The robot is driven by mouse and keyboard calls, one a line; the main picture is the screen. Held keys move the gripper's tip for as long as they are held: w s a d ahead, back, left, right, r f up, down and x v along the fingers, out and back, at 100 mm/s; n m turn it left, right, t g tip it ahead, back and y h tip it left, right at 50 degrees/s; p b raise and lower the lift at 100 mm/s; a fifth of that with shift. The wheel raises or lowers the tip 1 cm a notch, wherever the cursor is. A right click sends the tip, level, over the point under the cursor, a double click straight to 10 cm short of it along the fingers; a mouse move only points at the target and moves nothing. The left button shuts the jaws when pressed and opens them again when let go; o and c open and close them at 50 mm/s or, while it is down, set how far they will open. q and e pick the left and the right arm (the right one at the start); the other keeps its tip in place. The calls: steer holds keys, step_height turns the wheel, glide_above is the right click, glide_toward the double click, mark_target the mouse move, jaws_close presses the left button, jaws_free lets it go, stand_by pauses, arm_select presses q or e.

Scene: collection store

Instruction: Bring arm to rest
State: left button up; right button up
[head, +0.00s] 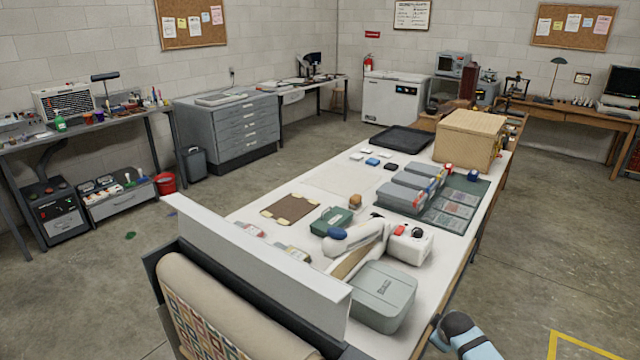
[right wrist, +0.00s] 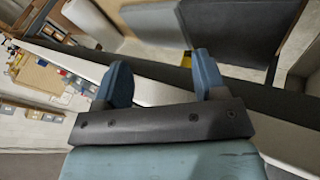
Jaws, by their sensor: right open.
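My right arm (head: 472,340) shows at the bottom of the head view, low beside the right edge of the white-topped table (head: 330,182). In the right wrist view my right gripper (right wrist: 161,62) has its two blue fingers well apart, with nothing between them. A white strip and a dark edge run behind the fingers. My left arm and gripper are not in view.
A grey-green box (head: 383,297) stands at the table's near right corner, close to my right arm. A white device (head: 410,243) stands behind it. A white panel (head: 255,260) rises along the near edge. Open floor (head: 560,255) lies right of the table.

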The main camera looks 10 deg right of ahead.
steer(key=s+a+r+m+g+y, duration=0.1)
steer(key=s+a+r, duration=0.1)
steer(key=s+a, duration=0.6)
steer(key=s+a+r+m+y, duration=0.15)
steer(key=s+a, duration=0.35)
steer(key=s, duration=0.5)
steer(key=s+a+r+m+g, duration=0.1)
steer(key=s+a+r, duration=0.2)
steer(key=s+r, duration=0.45)
steer(key=s+a+r+m+g, duration=0.1)
steer(key=s+a+r, duration=0.25)
steer(key=s, duration=0.65)
steer(key=w+a+f+t+y+p, duration=0.1)
steer(key=w+a+f+t+y, duration=0.1)
steer(key=f, duration=0.4)
steer(key=w+a+f+n+t+y+p, duration=0.1)
steer(key=w+a+f+t+y, duration=0.1)
steer(key=w+a+f+t, duration=0.1)
step_height(320, 180, down, 3)
steer(key=w+t, duration=0.1)
steer(key=t, duration=0.1)
steer(key=shift+w+a+t, duration=0.25)
steer(key=shift+a+t, duration=0.15)
